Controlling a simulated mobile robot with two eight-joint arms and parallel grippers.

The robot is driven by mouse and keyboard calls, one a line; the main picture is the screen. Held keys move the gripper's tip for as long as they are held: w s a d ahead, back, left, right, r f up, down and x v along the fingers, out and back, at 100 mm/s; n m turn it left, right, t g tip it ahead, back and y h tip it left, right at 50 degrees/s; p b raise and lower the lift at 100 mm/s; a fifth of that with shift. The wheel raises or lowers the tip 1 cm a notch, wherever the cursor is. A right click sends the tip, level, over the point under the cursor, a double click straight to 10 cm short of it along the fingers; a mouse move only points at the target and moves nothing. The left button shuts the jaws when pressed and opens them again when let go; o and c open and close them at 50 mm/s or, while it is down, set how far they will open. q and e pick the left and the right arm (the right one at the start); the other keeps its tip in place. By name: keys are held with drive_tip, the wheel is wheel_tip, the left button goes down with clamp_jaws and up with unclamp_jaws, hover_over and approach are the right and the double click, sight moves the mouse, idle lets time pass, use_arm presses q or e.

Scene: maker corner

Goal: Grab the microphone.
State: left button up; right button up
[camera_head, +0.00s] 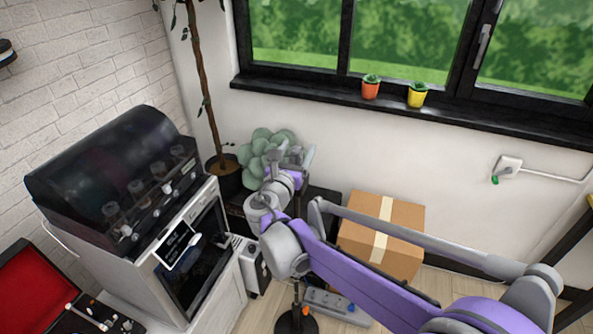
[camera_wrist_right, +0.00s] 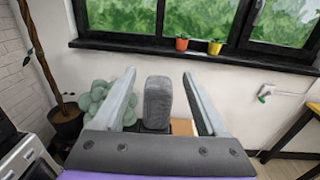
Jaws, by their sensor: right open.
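A grey, rounded, upright block, which appears to be the microphone (camera_wrist_right: 157,103), stands between the fingers of my right gripper (camera_wrist_right: 158,78) in the right wrist view. The fingers are open, with visible gaps on both sides of it. Its lower end is hidden behind the gripper's body. In the head view my right gripper (camera_head: 288,152) reaches out in front of the wall, and the microphone is hard to tell from the grey fingers there. A thin black stand with a round base (camera_head: 297,322) shows below my right arm, which hides its upper part. My left gripper is not in view.
A leafy plant (camera_head: 262,148) is behind my right gripper. A cardboard box (camera_head: 408,218) stands right of it by the wall. A black-hooded machine (camera_head: 110,165) on a white cabinet is at left. Two small pots (camera_head: 370,90) sit on the window sill.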

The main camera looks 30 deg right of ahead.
drive_tip(key=x, duration=0.3)
drive_tip(key=shift+a+f, duration=0.1)
drive_tip(key=shift+a, duration=0.05)
drive_tip(key=shift+s, duration=0.1)
drive_tip(key=shift+c, duration=1)
clamp_jaws()
